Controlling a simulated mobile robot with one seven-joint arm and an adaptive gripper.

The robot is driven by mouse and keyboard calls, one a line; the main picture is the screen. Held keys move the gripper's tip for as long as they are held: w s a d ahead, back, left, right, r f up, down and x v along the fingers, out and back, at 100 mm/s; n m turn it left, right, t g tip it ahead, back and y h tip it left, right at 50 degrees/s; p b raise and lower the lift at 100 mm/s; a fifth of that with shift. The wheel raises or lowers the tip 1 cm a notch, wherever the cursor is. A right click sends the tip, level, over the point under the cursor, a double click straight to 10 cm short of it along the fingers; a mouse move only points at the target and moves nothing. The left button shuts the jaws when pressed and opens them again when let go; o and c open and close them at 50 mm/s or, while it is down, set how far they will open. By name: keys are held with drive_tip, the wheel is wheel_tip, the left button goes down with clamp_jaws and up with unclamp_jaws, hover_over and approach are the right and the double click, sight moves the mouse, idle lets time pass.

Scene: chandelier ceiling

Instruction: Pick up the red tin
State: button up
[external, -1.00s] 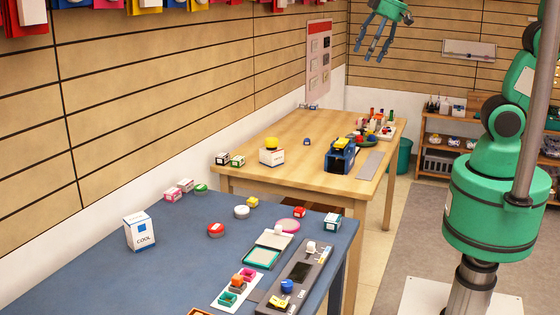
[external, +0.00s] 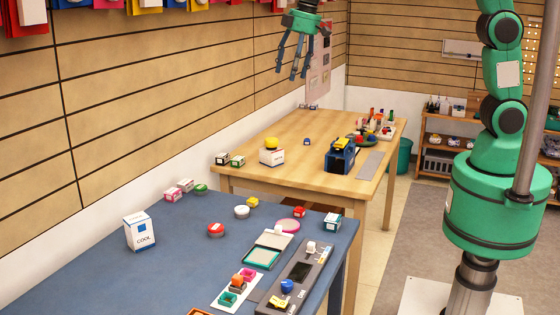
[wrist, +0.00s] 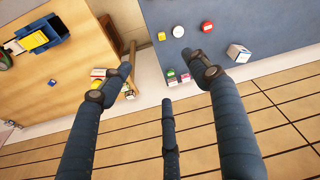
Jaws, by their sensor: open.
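The red tin (external: 216,229) is a small round tin with a pale mark on top, lying on the blue table (external: 90,285) in the external view. It also shows in the wrist view (wrist: 207,26) near the top, between a round white tin (wrist: 178,31) and a white-and-blue box (wrist: 238,53). My gripper (external: 293,72) is open and empty, with its fingers hanging down, high above the tables and well apart from the red tin. In the wrist view its spread fingers (wrist: 158,64) hold nothing.
The white-and-blue box (external: 140,231) stands left of the red tin, and the white tin (external: 241,211) lies to its right. Small pink-and-white boxes (external: 179,190) and a green tin (external: 200,188) sit near the wall. The wooden table (external: 300,180) behind holds several items.

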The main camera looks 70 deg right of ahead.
drive_tip(key=w+a+f+n, duration=0.1)
drive_tip(key=w+a+f, duration=0.6)
drive_tip(key=w, duration=0.1)
drive_tip(key=n+g+p, duration=0.2)
drive_tip(key=n+g, duration=0.1)
hover_over(216, 227)
wheel_tip(216, 227, down, 26)
drive_tip(key=shift+r+h, duration=0.15)
drive_tip(key=shift+h, duration=0.15)
drive_tip(key=shift+w, duration=0.1)
drive_tip(key=shift+f+b, duration=0.5)
drive_tip(key=shift+f, duration=3.8)
drive_tip(key=shift+f, duration=0.1)
drive_tip(key=shift+d+f, duration=0.1)
drive_tip(key=shift+f, duration=2.4)
